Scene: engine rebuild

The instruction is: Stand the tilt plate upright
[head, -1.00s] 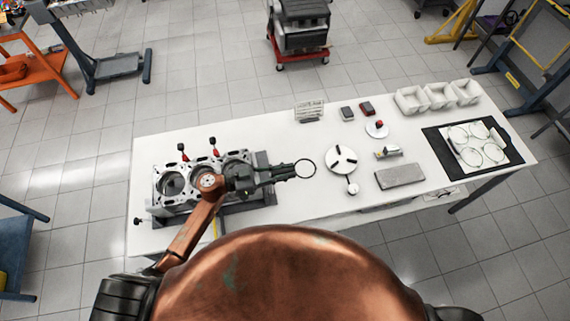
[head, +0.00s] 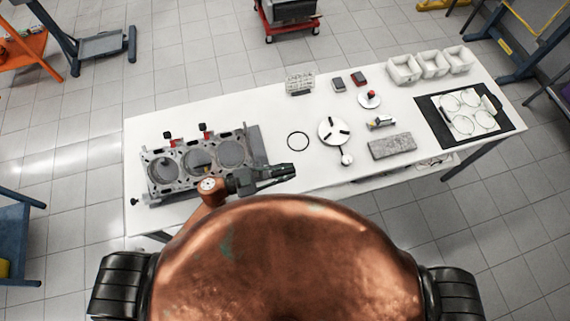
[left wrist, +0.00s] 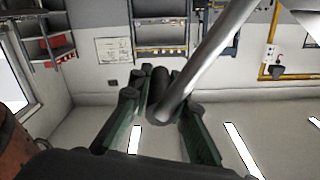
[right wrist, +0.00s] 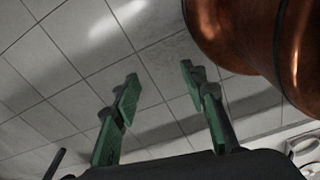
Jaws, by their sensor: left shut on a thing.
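A grey engine block (head: 200,165) with several round bores lies on the left part of the table. A dark grey plate (head: 254,144) shows along its right end; I cannot tell for sure if this is the tilt plate. My left gripper (head: 288,171) is near the table's front edge, right of the block. In the left wrist view, my left gripper (left wrist: 160,98) is shut on the dark round end of a pale metal rod (left wrist: 215,50). What the rod joins is out of view. My right gripper (right wrist: 162,90) is open and empty, above the floor.
White bins (head: 403,70) and a black mat (head: 434,118) are farther right. The table between block and ring is clear.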

